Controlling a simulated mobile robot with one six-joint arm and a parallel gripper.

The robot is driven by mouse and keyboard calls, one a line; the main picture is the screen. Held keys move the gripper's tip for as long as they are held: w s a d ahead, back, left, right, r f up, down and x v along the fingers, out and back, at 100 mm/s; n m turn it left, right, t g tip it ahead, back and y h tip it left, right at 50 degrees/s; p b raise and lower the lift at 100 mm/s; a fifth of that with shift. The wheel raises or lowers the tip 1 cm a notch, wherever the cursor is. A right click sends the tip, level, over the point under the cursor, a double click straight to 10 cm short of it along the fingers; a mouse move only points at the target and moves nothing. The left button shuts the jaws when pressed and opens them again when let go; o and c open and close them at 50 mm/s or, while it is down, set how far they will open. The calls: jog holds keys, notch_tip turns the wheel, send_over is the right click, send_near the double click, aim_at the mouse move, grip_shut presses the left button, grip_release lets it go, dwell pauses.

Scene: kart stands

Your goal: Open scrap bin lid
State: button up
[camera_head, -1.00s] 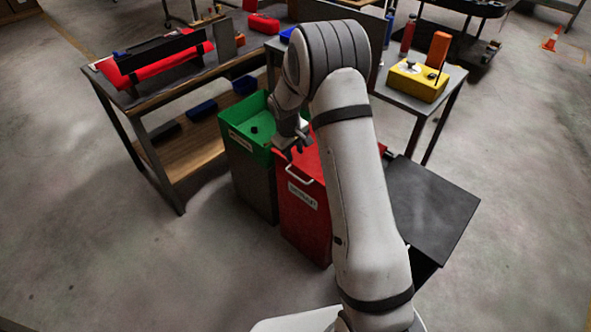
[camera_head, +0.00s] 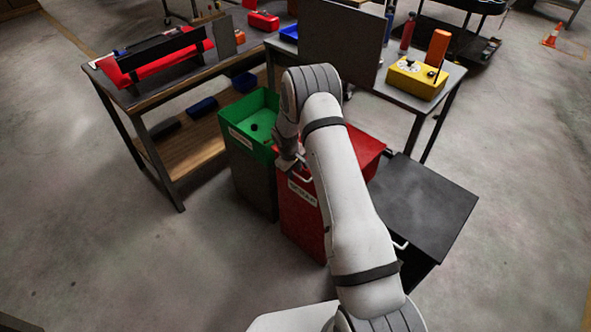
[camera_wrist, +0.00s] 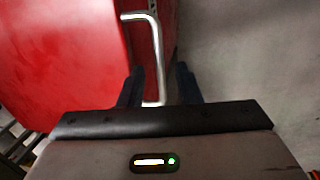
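The scrap bin (camera_head: 300,222) is a red box with a white label on its front, and its red lid (camera_head: 364,146) lies flat and closed on top. A pale metal bar handle (camera_head: 304,177) sits at the lid's front edge. My gripper (camera_head: 292,164) is at this handle, with my arm hiding much of the bin. In the wrist view the lid (camera_wrist: 70,60) fills the left. The handle (camera_wrist: 158,50) runs down between the two dark fingers of my gripper (camera_wrist: 160,84). The fingers are open, with a gap on each side of the bar.
An open green bin (camera_head: 238,131) stands close to the left of the scrap bin. A black lidded bin (camera_head: 430,200) stands to the right. A workbench (camera_head: 150,88) is at the left, and a small table with a yellow box (camera_head: 417,80) is behind. The front floor is clear.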

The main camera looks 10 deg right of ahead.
jog(key=shift+c, duration=0.4)
grip_shut()
